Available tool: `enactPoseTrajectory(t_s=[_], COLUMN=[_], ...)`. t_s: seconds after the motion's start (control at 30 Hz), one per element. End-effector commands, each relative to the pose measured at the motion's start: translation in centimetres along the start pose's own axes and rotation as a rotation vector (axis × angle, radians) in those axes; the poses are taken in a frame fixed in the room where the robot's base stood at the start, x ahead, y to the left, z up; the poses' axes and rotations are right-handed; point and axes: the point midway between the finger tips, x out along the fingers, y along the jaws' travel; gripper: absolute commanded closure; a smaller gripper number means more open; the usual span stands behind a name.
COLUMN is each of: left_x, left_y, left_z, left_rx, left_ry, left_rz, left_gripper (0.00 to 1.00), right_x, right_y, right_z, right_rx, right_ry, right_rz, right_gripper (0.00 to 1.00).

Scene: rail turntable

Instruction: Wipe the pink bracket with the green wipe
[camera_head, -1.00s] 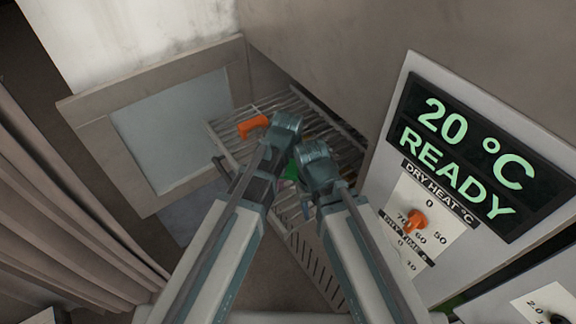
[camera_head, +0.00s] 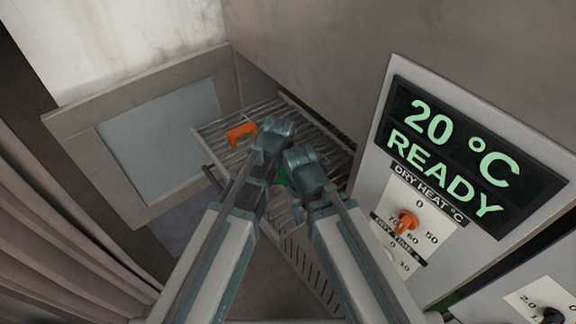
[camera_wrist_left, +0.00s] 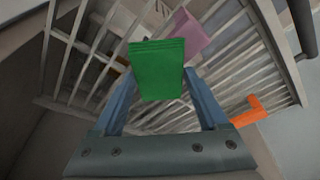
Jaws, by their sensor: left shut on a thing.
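My left gripper (camera_wrist_left: 157,88) is shut on the green wipe (camera_wrist_left: 158,66), which sits between its fingers in the left wrist view. A small bit of green (camera_head: 281,178) shows between my two wrists in the head view. The pink bracket (camera_wrist_left: 190,37) lies on the wire rack just beyond the wipe in the left wrist view, partly behind it. I cannot tell whether they touch. In the head view the pink bracket is hidden by my arms. My right gripper (camera_head: 308,168) is close beside the left one over the rack; its fingers are hidden.
An orange bracket (camera_head: 241,132) lies on the wire rack (camera_head: 208,128), also seen in the left wrist view (camera_wrist_left: 248,112). An open door with a window (camera_head: 160,130) stands at left. A panel with a "20 °C READY" display (camera_head: 452,142) and an orange knob (camera_head: 407,219) is close at right.

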Motion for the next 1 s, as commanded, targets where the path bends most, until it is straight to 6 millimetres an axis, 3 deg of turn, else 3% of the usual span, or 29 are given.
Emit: enactPoseTrajectory(t_s=[0.2, 0.47, 1.0], left_x=[-0.3, -0.3, 0.3], left_y=[-1.6, -1.8, 0.9], left_z=[1.5, 1.6, -1.2], left_rx=[-0.003, -0.002, -0.001], left_ry=[0.0, 0.0, 0.0], left_rz=[-0.001, -0.001, -0.001], left_gripper=[0.68, 0.68, 0.68], right_x=[0.1, 0.1, 0.0], right_y=[0.1, 0.1, 0.1], right_z=[0.1, 0.1, 0.1], right_rx=[0.002, 0.003, 0.003], right_ry=[0.0, 0.0, 0.0], right_rz=[0.0, 0.0, 0.0], right_gripper=[0.5, 0.5, 0.5])
